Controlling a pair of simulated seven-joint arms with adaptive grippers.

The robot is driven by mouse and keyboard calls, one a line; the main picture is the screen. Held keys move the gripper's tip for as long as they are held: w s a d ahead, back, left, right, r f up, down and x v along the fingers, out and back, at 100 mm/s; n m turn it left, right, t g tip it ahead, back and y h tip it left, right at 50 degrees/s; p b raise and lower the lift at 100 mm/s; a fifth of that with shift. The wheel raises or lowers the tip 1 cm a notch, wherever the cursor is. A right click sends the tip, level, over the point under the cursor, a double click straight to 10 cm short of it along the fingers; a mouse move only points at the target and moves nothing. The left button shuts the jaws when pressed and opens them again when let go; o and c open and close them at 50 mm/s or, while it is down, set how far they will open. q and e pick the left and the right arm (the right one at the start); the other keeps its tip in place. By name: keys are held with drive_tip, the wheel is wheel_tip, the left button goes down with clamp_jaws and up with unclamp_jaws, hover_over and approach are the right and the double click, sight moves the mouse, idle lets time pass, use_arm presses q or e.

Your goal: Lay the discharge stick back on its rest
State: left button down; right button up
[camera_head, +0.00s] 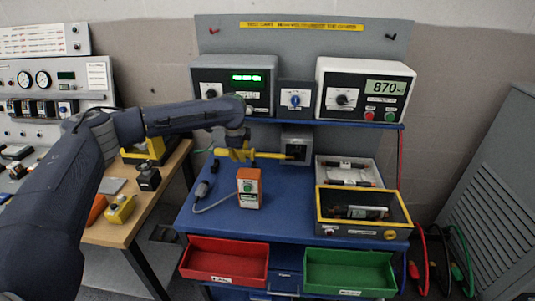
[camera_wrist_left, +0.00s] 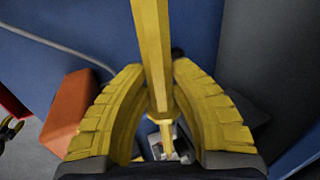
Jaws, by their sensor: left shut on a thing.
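The yellow discharge stick (camera_head: 268,155) is held roughly level above the blue bench, below the instrument shelf. Its right end is in front of a grey box (camera_head: 296,138) with a dark opening; I cannot tell whether they touch. My left gripper (camera_head: 236,154) is shut on the stick near its left part. In the left wrist view, the stick (camera_wrist_left: 151,40) runs between the two yellow fingers of my left gripper (camera_wrist_left: 158,78). A small black upright piece (camera_head: 215,166) stands below the stick's left end; I cannot tell whether it is the rest. My right gripper is not in view.
An orange box (camera_head: 249,188) with a green button stands on the blue bench (camera_head: 285,205), beside a cabled grey plug (camera_head: 202,190). A yellow-rimmed bin (camera_head: 363,228) and a white tray (camera_head: 322,172) stand at right. Red (camera_head: 224,262) and green (camera_head: 349,273) drawers project in front.

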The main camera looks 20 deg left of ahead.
use_arm(q)
drive_tip(key=a+f, duration=0.3)
drive_tip(key=a, duration=0.5)
drive_tip(key=shift+w+a+f, duration=0.3)
drive_tip(key=shift+w+f, duration=0.35)
drive_tip(key=shift+w, duration=0.1)
drive_tip(key=shift+w+a+f, duration=0.25)
drive_tip(key=shift+w+f, duration=0.35)
drive_tip(key=shift+w, duration=0.2)
drive_tip(key=shift+w+a+f, duration=0.3)
drive_tip(key=shift+w+f, duration=0.35)
drive_tip(key=shift+w, duration=0.1)
drive_tip(key=shift+f, duration=1.45)
drive_tip(key=c, duration=1.2)
unclamp_jaws()
drive_tip(key=shift+o, duration=0.2)
drive_tip(key=v, duration=1.2)
drive_tip(key=shift+s, duration=0.1)
